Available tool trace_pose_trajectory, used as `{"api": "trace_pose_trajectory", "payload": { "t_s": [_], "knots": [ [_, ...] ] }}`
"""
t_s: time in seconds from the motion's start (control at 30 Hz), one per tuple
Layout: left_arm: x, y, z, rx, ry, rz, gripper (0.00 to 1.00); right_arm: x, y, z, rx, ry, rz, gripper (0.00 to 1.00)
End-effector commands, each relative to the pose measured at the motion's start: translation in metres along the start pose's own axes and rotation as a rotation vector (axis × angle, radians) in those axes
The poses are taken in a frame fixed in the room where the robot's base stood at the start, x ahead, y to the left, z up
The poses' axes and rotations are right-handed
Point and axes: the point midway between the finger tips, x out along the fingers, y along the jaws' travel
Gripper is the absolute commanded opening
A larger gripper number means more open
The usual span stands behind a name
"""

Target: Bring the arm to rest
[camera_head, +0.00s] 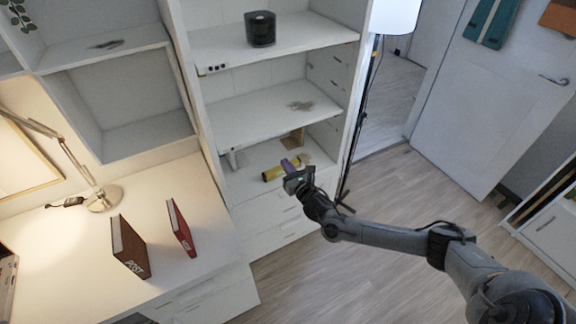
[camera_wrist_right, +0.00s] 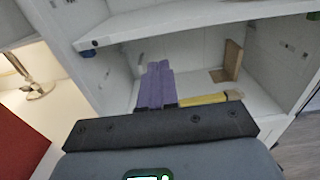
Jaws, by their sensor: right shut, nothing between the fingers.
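My right arm (camera_head: 375,235) comes in from the lower right of the head view and reaches toward the white shelf unit (camera_head: 232,183). My right gripper (camera_head: 288,165) is at the front of the lowest open shelf, with its purple fingers pointing into it. In the wrist view the purple fingers (camera_wrist_right: 156,84) are together with nothing between them. A yellow cylindrical object (camera_head: 271,174) lies on that shelf beside the fingers; it also shows in the wrist view (camera_wrist_right: 203,99). Whether the gripper touches it, I cannot tell. My left gripper is not in view.
A wooden block (camera_head: 296,138) stands deeper in that compartment. A dark round container (camera_head: 260,28) is on the top shelf. A dark brown book (camera_head: 130,248), a red book (camera_head: 181,228) and a lamp (camera_head: 103,197) stand on the desk. Open floor (camera_head: 400,190) lies to the right.

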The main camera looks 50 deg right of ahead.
Motion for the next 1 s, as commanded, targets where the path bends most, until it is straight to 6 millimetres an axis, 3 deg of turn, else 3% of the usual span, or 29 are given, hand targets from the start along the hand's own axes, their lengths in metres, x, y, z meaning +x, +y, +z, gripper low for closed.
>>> {"api": "trace_pose_trajectory", "payload": {
  "t_s": [0.17,0.27,0.37,0.47,0.6,0.73,0.83,1.0],
  "knots": [
    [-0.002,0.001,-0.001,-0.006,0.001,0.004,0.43,-0.011,0.000,-0.001,0.000,0.002,0.000,0.00],
    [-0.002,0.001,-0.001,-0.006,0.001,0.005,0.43,-0.018,-0.002,-0.011,-0.004,0.019,0.000,0.00],
    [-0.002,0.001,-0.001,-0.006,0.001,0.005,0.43,-0.033,0.002,-0.037,0.001,0.060,0.003,0.00],
    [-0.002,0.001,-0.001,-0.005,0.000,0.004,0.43,-0.060,0.012,-0.076,0.035,0.126,0.001,0.00],
    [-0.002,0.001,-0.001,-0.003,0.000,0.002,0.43,-0.122,0.058,-0.126,0.181,0.245,0.017,0.00],
    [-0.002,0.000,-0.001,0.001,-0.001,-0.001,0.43,-0.193,0.109,-0.154,0.454,0.435,-0.022,0.00],
    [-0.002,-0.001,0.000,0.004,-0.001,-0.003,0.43,-0.251,0.142,-0.158,0.825,0.624,-0.148,0.00],
    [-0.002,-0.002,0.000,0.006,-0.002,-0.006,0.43,-0.313,0.162,-0.132,1.357,0.819,-0.452,0.00]
  ]
}}
